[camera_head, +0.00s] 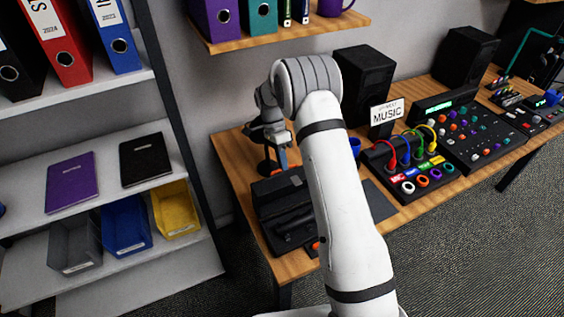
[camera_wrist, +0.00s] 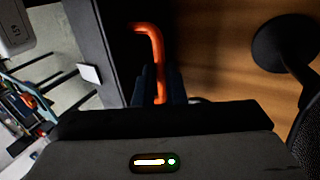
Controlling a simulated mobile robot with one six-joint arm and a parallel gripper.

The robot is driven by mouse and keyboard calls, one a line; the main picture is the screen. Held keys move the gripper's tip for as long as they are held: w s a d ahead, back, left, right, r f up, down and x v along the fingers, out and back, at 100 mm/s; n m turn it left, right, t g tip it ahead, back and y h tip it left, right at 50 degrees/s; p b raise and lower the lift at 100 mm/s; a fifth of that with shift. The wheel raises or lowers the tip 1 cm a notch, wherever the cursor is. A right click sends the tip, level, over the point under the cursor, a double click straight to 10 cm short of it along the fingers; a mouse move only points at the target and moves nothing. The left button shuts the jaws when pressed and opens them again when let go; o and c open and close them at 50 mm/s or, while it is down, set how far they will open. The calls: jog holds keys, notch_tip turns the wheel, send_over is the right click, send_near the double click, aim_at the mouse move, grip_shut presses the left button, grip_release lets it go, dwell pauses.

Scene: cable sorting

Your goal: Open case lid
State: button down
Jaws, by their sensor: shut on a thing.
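The black case (camera_head: 287,212) sits on the left end of the wooden desk. I cannot tell from these views how far its lid is raised. Small orange parts show at its edges in the head view. In the wrist view an orange handle (camera_wrist: 153,45) stands out beside the dark case edge (camera_wrist: 95,50). My gripper (camera_wrist: 164,92) is shut on the orange handle, its dark fingers around the handle's lower end. In the head view my gripper (camera_head: 277,158) is at the case's back side, and my arm hides part of the case's right side.
The desk (camera_head: 232,155) holds a black speaker (camera_head: 365,80), a MUSIC sign (camera_head: 386,113) and a panel with coloured cables (camera_head: 415,165) to the right of my arm. A shelf (camera_head: 285,35) hangs above. A shelving unit with bins (camera_head: 125,225) stands left.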

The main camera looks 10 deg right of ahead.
jog(key=c, duration=1.5)
grip_release()
jog(key=shift+s, duration=0.1)
notch_tip(320, 180, up, 10)
jog(key=shift+b, duration=0.7)
